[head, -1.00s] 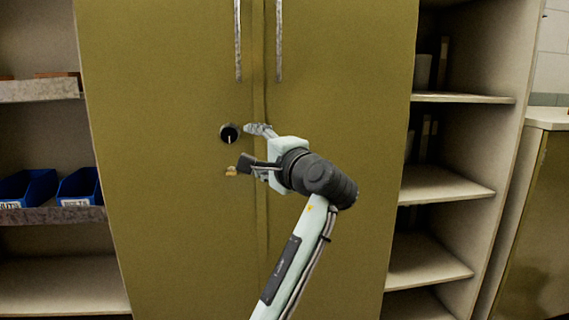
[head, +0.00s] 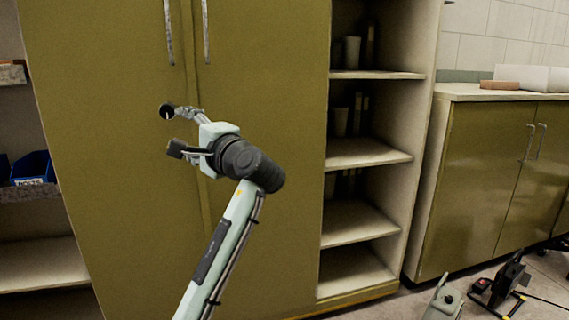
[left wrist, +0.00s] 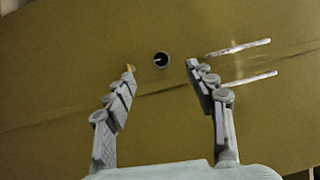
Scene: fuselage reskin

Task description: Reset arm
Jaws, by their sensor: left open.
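My left gripper (head: 175,130) is open and empty in front of the tall olive cabinet (head: 110,200). In the left wrist view, its two fingers (left wrist: 161,68) stand wide apart with nothing between them but the cabinet front. A round black knob (head: 167,110) on the cabinet shows just beside the upper fingertip in the head view. In the left wrist view the knob (left wrist: 161,60) appears between and slightly beyond the fingertips. I cannot tell whether a finger touches the cabinet. A small orange-tan bit (left wrist: 129,68) shows at the left fingertip.
Two long handles (head: 168,35) hang on the cabinet doors, which look shut. Open shelves (head: 368,152) with a few cups stand to the right. Farther right is a low olive cabinet with a pale countertop (head: 470,92). Black equipment (head: 508,285) is on the floor at lower right. A blue bin (head: 33,167) sits at left.

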